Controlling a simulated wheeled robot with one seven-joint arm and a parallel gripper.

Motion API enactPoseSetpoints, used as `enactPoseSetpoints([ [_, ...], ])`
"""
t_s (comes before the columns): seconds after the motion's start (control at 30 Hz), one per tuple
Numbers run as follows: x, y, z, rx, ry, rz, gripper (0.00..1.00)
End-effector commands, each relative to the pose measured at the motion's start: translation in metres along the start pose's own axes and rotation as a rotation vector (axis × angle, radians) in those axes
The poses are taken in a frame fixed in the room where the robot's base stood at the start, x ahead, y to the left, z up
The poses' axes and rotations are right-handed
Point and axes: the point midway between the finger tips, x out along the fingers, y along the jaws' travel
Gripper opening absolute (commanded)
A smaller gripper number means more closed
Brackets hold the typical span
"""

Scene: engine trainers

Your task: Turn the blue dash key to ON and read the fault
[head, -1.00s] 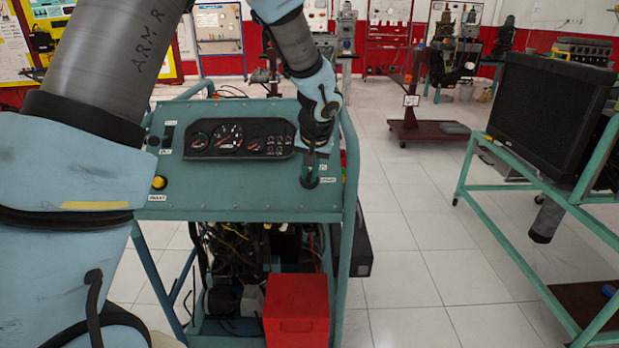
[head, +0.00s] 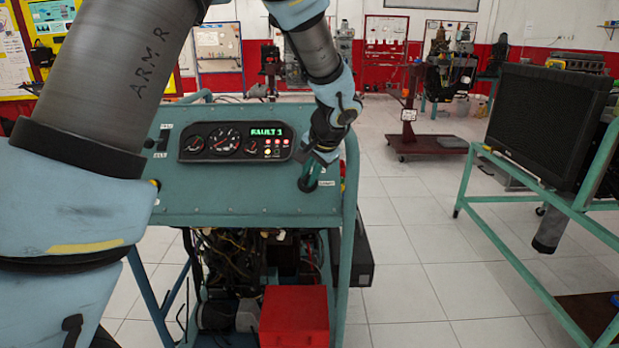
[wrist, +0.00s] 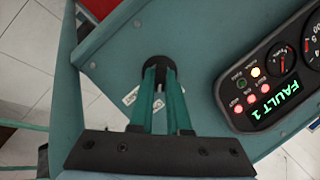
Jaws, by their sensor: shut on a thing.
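The green dash panel (head: 240,196) carries a dark gauge cluster (head: 236,155). My gripper (head: 309,183) is at the round black key switch at the panel's right. In the wrist view, the green fingers (wrist: 159,84) are closed at the switch (wrist: 158,63). They hide most of the key, and its blue colour cannot be made out.
A red box (head: 294,316) sits low in the trainer frame. White tiled floor lies open between the trainers.

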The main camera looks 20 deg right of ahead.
Motion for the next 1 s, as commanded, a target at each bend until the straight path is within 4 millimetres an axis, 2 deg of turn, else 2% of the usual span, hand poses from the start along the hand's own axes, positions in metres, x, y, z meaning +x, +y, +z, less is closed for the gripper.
enactPoseSetpoints([
  [0.33, 0.0, 0.0, 0.0, 0.002, -0.001, 0.0, 0.0],
  [0.37, 0.0, 0.0, 0.0, 0.002, -0.001, 0.0, 0.18],
  [0.6, 0.0, 0.0, 0.0, 0.001, 0.0, 0.0, 0.45],
  [0.87, -0.001, 0.0, 0.0, 0.001, 0.0, 0.0, 0.45],
  [1.0, -0.013, 0.0, -0.001, 0.0, 0.004, -0.001, 0.45],
])
